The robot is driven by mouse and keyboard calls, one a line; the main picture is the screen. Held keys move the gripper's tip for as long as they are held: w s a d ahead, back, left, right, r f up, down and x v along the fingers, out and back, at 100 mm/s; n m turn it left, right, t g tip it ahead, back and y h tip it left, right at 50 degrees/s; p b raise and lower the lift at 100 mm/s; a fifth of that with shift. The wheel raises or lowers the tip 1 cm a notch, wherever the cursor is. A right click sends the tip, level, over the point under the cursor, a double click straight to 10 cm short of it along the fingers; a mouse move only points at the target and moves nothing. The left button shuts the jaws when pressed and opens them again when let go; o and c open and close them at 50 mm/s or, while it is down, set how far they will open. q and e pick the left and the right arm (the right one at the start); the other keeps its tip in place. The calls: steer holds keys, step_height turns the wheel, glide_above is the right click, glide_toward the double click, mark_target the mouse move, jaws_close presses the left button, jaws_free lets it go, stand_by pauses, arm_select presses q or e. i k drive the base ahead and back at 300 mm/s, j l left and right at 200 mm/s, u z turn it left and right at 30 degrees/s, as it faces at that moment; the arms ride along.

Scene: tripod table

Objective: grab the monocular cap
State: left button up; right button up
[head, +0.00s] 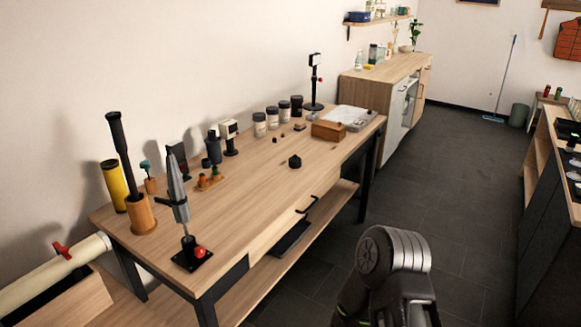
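A small black round piece with a knob on top (295,162) sits on the wooden table (255,195), right of its middle; it may be the monocular cap, but it is too small to be sure. A grey tapered tube (177,183) stands upright in a clamp on a black base at the table's near left corner; I cannot tell whether it is the monocular. My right arm shows at the bottom, in front of the table and apart from it, but its fingertips are not visible. My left gripper is out of view.
A wooden holder (140,214) with a long black tube and a yellow cylinder (114,186) stand at the table's left end. Several dark jars (272,118) line the back. A wooden box (328,131) sits at the right. Open floor (445,190) lies right of the table.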

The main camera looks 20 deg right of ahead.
mark_target(294, 162)
steer(key=i+l+u, duration=0.1)
steer(key=u, duration=0.5)
steer(key=i+l+u, duration=0.15)
steer(key=l+u, duration=0.2)
steer(key=l, duration=0.6)
steer(key=l+u, duration=0.3)
steer(key=l, duration=2.1)
